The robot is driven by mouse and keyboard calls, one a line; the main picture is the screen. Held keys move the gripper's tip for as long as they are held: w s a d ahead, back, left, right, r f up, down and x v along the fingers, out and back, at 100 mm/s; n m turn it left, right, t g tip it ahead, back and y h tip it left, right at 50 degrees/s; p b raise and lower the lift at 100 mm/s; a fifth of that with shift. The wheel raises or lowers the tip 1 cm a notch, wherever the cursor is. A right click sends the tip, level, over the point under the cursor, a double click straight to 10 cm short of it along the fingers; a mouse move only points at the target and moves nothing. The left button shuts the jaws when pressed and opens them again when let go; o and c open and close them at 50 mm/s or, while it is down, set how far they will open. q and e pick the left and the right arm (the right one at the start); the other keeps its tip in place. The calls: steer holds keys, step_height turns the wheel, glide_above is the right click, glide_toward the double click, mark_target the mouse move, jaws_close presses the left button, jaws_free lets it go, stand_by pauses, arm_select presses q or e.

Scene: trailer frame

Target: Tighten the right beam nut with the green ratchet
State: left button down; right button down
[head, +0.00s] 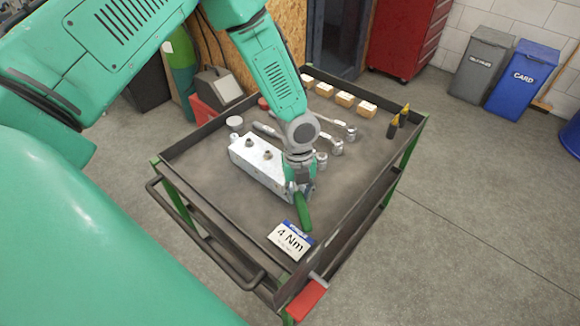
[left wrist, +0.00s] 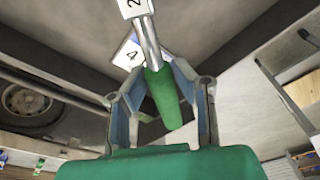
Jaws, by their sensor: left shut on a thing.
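My left gripper (head: 299,188) is shut on the green ratchet (head: 302,212), low over the cart at the right end of the silver beam (head: 254,170). The ratchet's green handle points toward the front of the cart. In the left wrist view the green handle (left wrist: 163,95) lies between the fingers (left wrist: 158,78), and its metal shaft runs up to a white tag marked 2. Two nuts (head: 268,154) show on top of the beam; its right end is hidden by my gripper. I cannot tell whether the ratchet head touches a nut. My right gripper is not in view.
A 4 Nm card (head: 290,240) lies at the cart's (head: 210,215) front corner. Several metal tools (head: 338,124) lie behind the gripper, with small boxes (head: 345,99) and yellow-black items (head: 400,115) along the back. A red object (head: 307,298) sits at the front rim.

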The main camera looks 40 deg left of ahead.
arm_select(q)
steer(key=w+d+n+t+b, duration=0.1)
steer(key=w+d+n+b, duration=0.1)
steer(key=w+n, duration=0.5)
steer(key=shift+w+d+n, duration=0.3)
steer(key=shift+w+d, duration=0.15)
steer(key=shift+d, duration=0.2)
steer(key=shift+s+a+m+p, duration=0.15)
steer(key=shift+s+m+p, duration=0.2)
steer(key=shift+s+m, duration=0.7)
